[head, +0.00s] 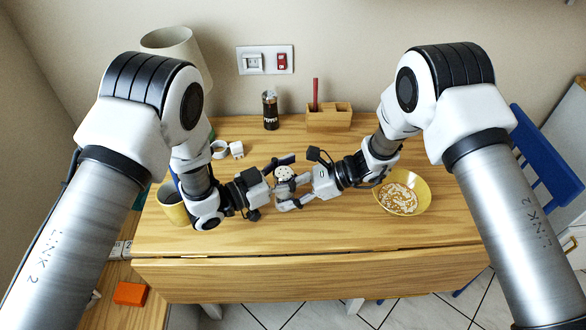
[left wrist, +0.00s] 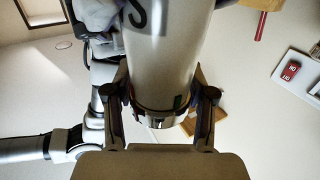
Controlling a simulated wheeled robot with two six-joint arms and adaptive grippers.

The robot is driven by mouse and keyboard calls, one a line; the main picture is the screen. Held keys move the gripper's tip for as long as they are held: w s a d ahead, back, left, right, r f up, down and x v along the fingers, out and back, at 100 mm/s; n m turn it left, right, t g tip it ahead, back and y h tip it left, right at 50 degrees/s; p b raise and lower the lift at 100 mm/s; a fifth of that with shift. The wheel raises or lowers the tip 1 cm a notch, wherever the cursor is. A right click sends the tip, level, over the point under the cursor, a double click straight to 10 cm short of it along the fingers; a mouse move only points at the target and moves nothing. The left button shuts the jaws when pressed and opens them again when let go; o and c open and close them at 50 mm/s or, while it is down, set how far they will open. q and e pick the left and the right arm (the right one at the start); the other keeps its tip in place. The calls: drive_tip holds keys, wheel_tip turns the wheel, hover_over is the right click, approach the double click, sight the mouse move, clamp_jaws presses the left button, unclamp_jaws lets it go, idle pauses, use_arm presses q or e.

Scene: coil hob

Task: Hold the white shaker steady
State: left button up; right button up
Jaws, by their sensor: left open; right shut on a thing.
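The white shaker (head: 284,173) with a dotted top is held above the middle of the wooden table, between my two grippers. My right gripper (head: 297,186) is shut on it from the right. My left gripper (head: 282,184) is open, with its fingers reaching toward the shaker from the left. In the left wrist view the shaker (left wrist: 160,60) is large, with a dark letter S and a shiny band at one end. The left fingers (left wrist: 160,98) stand on either side of it; whether they touch it I cannot tell. Much of the shaker is hidden by the fingers in the head view.
A yellow bowl (head: 416,203) with pale flakes stands right of the grippers. A black pepper container (head: 270,112) and a wooden organizer (head: 328,120) are at the back. The table's front (head: 300,235) is clear.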

use_arm(q)
drive_tip(key=c, duration=1)
drive_tip(key=shift+t, duration=0.3)
drive_tip(key=shift+w+a+n+t+y, duration=0.1)
drive_tip(key=shift+w+n+t+y, duration=0.1)
drive_tip(key=shift+n+t+y, duration=0.95)
drive_tip(key=o, duration=1)
drive_tip(key=v, duration=1.2)
drive_tip(key=shift+f, duration=0.2)
